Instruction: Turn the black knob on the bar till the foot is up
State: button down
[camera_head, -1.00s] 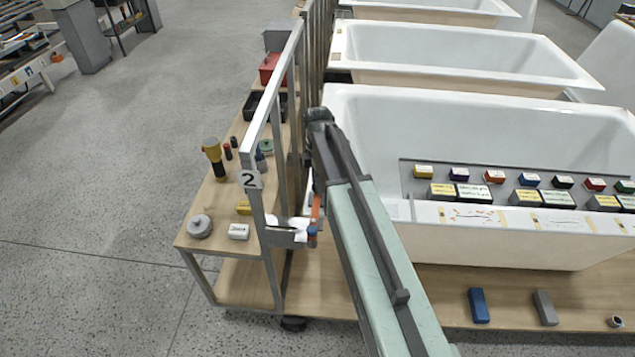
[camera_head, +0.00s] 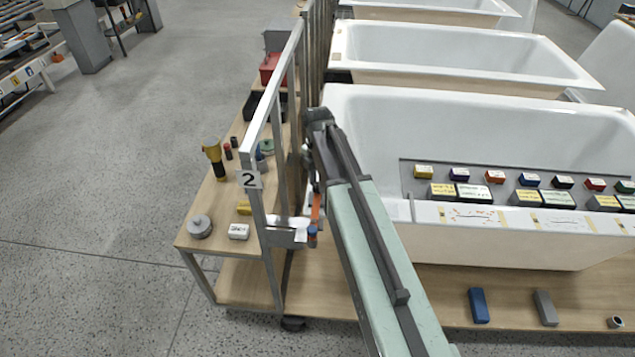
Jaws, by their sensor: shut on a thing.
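My arm reaches up from the lower right, bends at the top and comes down between the shelf frame and the near bathtub. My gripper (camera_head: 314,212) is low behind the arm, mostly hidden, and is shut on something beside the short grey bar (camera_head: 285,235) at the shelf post. The small orange and blue parts there are too small to make out clearly. I take the held thing to be the black knob, but I cannot see it. The foot cannot be made out either.
The near white bathtub (camera_head: 480,105) stands right of the arm, with a rack of small coloured boxes at its front. Open floor (camera_head: 100,190) lies further left.

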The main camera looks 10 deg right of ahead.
jog(key=shift+w, duration=0.1)
jog(key=c, duration=1)
grip_release()
jog(key=shift+r, duration=0.1)
notch_tip(320, 180, up, 8)
jog(key=p, duration=0.8)
jog(key=shift+f, duration=0.2)
